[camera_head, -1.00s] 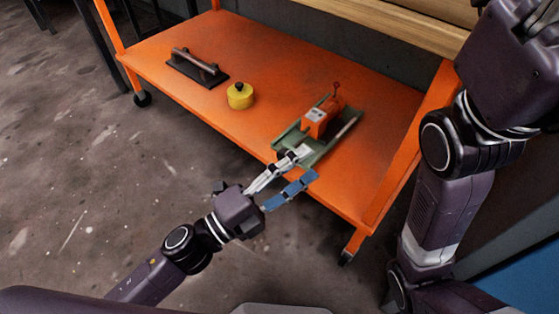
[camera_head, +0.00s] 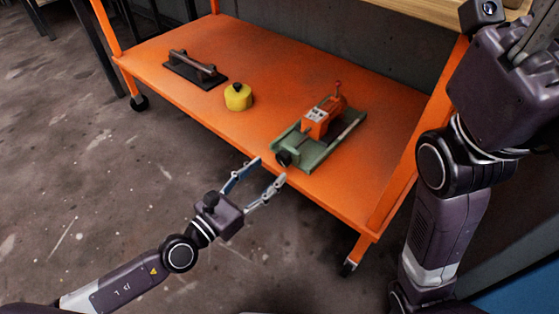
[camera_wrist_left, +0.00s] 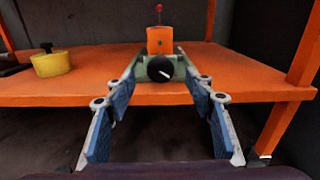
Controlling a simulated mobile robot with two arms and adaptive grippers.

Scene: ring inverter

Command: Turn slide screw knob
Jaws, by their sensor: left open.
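The slide screw knob (camera_head: 284,157) is a dark round knob at the near end of a green slide base (camera_head: 312,156) on the orange shelf. In the left wrist view the black knob (camera_wrist_left: 160,69) faces the camera with a white pointer line, beyond and between the fingertips. An orange block with a red-tipped lever (camera_head: 318,118) sits on the green base. My left gripper (camera_head: 268,170) is open and empty, just in front of the shelf's front edge, apart from the knob.
The orange shelf (camera_head: 170,90) also holds a yellow round container with a black knob (camera_head: 238,96) and a dark plate with a handle (camera_head: 195,70) to the left. An orange post (camera_head: 395,180) stands right of the slide. Floor space in front is clear.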

